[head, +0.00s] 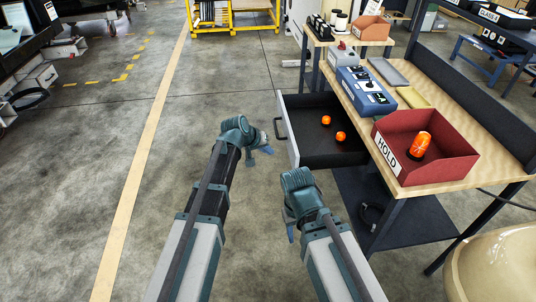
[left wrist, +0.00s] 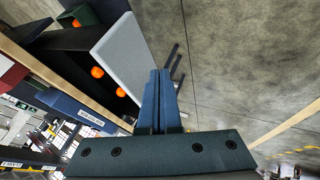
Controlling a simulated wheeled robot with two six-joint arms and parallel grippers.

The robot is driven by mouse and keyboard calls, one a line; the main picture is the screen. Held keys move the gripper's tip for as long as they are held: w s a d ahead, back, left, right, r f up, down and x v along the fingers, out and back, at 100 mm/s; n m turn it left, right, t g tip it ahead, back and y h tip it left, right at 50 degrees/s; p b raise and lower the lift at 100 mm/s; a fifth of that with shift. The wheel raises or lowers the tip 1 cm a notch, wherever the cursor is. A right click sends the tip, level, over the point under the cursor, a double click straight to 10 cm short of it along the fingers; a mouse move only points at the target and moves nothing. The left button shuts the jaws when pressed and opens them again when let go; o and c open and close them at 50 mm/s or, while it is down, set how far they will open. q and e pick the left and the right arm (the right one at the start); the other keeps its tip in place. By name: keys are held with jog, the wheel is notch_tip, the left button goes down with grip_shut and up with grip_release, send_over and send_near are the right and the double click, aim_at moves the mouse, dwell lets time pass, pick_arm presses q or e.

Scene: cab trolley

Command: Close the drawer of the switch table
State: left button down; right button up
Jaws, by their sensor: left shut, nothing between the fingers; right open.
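The switch table's drawer (head: 313,155) is pulled out to the left of the wooden tabletop (head: 350,97). Its dark handle (head: 279,130) is on the pale front panel, and orange domed pieces (head: 326,120) lie inside. My left gripper (head: 262,146) is shut and empty, just left of the drawer front in the head view. In the left wrist view its blue fingers (left wrist: 160,98) are together, beside the pale drawer front (left wrist: 124,55); contact cannot be judged. The dark handle shows just past the fingertips. My right gripper (head: 290,234) is open and empty, lower, near the drawer's front corner.
A red HOLD bin (head: 440,160) with an orange lamp (head: 420,145) stands on the tabletop. A blue switch box (head: 366,92) is behind it. A dark lower shelf (head: 400,218) is under the table. The floor left of the drawer is clear.

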aim_at(291, 158)
pick_arm(q)
jog(key=shift+w+d+f+b, duration=0.65)
jog(key=shift+d+f, duration=0.15)
jog(key=shift+d, duration=0.25)
jog(key=shift+w+d+f+b, duration=0.55)
jog(key=shift+d+f, duration=0.3)
jog(key=shift+d, duration=0.25)
jog(key=shift+w+d+f+b, duration=0.55)
jog(key=shift+d+f+b, duration=0.2)
jog(key=shift+d, duration=0.3)
